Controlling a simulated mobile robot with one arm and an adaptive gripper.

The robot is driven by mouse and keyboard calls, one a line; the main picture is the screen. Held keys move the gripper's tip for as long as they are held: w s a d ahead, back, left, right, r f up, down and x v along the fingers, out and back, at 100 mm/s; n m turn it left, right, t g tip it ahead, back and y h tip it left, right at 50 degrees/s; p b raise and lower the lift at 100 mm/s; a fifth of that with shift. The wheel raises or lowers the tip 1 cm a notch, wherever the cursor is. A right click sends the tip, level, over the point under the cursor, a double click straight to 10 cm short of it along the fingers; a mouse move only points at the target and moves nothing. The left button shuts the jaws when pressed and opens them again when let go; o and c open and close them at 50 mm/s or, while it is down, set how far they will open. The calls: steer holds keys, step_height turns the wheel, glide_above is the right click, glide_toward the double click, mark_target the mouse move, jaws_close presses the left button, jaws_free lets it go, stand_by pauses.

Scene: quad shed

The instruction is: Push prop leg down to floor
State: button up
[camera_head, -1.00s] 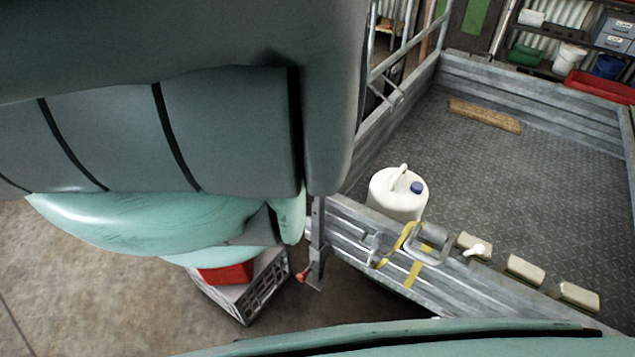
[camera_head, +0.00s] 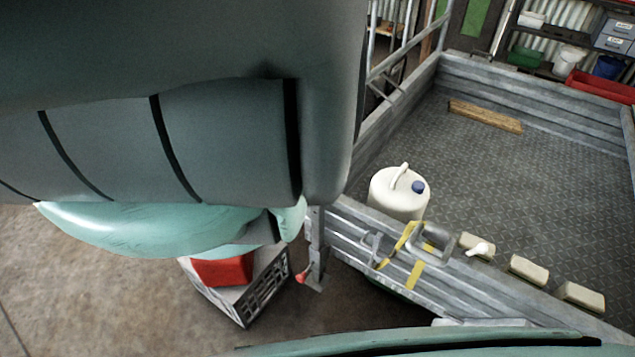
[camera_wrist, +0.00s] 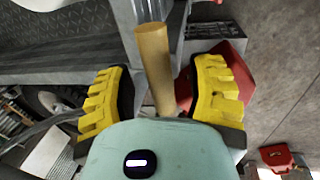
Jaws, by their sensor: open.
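The prop leg (camera_head: 316,250) is a grey upright at the near left corner of the trailer (camera_head: 350,225), with a red handle (camera_head: 303,277) low on it. My arm covers its upper side in the head view. In the wrist view a round tan post (camera_wrist: 155,70), with a greyish tube above it, runs between my fingers; it looks like part of the leg. My gripper (camera_wrist: 158,88) is open, with one yellow finger on each side and gaps to the post. My palm hides the post's lower end, so I cannot tell whether they touch.
A grey crate (camera_head: 250,295) with a red object (camera_head: 222,270) stands on the floor, left of the leg. A white jug (camera_head: 398,195) stands inside the trailer bed. In the wrist view a wheel (camera_wrist: 55,100) is at left and a red object (camera_wrist: 235,65) is close behind the right finger.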

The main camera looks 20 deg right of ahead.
steer(key=shift+o, duration=0.3)
jaws_close()
stand_by(0.5)
